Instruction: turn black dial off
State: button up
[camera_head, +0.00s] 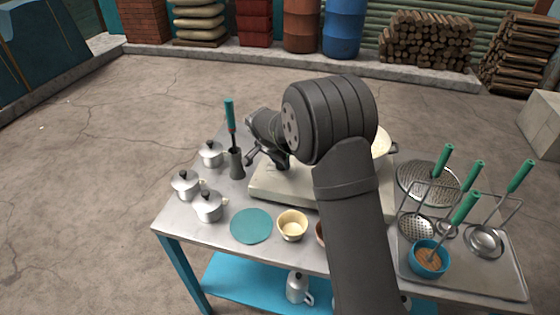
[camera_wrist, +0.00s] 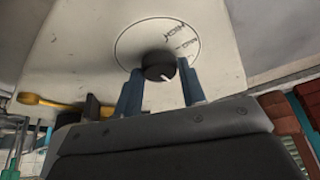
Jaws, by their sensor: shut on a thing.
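The black dial (camera_wrist: 159,64) sits on the cream stove front (camera_wrist: 75,55), inside a printed ring with lettering that includes "HIGH". Its white pointer mark faces the lower right in the wrist view. My gripper (camera_wrist: 160,76) has one blue-grey finger on each side of the dial and is shut on it. In the head view my gripper (camera_head: 281,163) is at the left end of the cream stove (camera_head: 285,190). There the dial is not clearly visible behind my gripper and arm.
Several metal pots (camera_head: 208,205) and a dark holder (camera_head: 236,164) with a green-handled tool stand left of the stove. A teal disc (camera_head: 251,226) and a cream bowl (camera_head: 292,225) lie in front. A utensil rack on a tray (camera_head: 490,282) is at right.

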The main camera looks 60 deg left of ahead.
jog(key=o, duration=1)
jog(key=shift+r, duration=0.1)
jog(key=v, duration=1.7)
jog(key=shift+a, duration=0.1)
jog(key=x, duration=1.7)
